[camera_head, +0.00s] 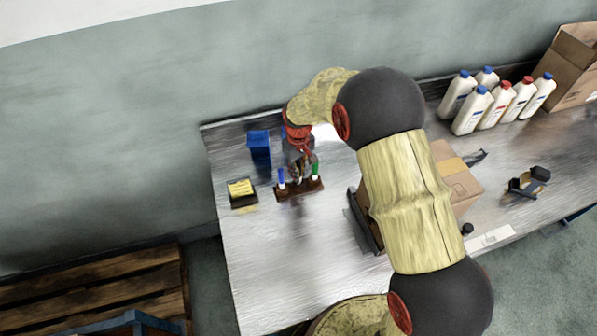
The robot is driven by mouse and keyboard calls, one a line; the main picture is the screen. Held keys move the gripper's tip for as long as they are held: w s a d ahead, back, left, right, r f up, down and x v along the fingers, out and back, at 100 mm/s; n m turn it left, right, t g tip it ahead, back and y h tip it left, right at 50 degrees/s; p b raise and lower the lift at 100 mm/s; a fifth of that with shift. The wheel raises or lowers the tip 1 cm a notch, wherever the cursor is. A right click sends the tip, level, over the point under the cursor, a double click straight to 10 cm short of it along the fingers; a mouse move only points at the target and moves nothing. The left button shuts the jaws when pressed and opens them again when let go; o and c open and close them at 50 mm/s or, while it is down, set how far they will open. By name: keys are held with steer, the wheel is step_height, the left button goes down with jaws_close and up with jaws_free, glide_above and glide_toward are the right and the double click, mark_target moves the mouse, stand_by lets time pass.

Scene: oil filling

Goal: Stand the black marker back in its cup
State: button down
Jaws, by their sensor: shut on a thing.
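A dark brown marker holder (300,190) stands on the left part of the metal table. A blue-capped marker (281,179) stands at its left end and a green-capped marker (315,171) at its right end. My gripper (299,158) points down from the far side, just above the middle of the holder. It is shut on a slim dark thing, which looks like the black marker (297,173). The fingers hide much of it, and I cannot tell whether its lower end is inside the middle cup.
A blue box (259,147) and a black tray with yellow notes (241,192) stand left of the holder. My arm partly hides a cardboard box (460,185). Several white bottles (468,113) stand at the back right. The table's front left is clear.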

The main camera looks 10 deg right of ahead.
steer(key=c, duration=1.7)
jaws_free()
step_height(320, 180, up, 12)
steer(key=shift+s+d+r+m+t, duration=0.95)
steer(key=shift+s+d+r, duration=1.65)
steer(key=shift+s, duration=2.45)
steer(key=shift+s+d+r+m+t, duration=0.9)
steer(key=shift+s+d+r, duration=0.5)
steer(key=shift+s+r, duration=3)
steer(key=shift+s+d+r+m+t, duration=0.9)
steer(key=shift+s+d+r, duration=1.35)
steer(key=shift+s, duration=3.45)
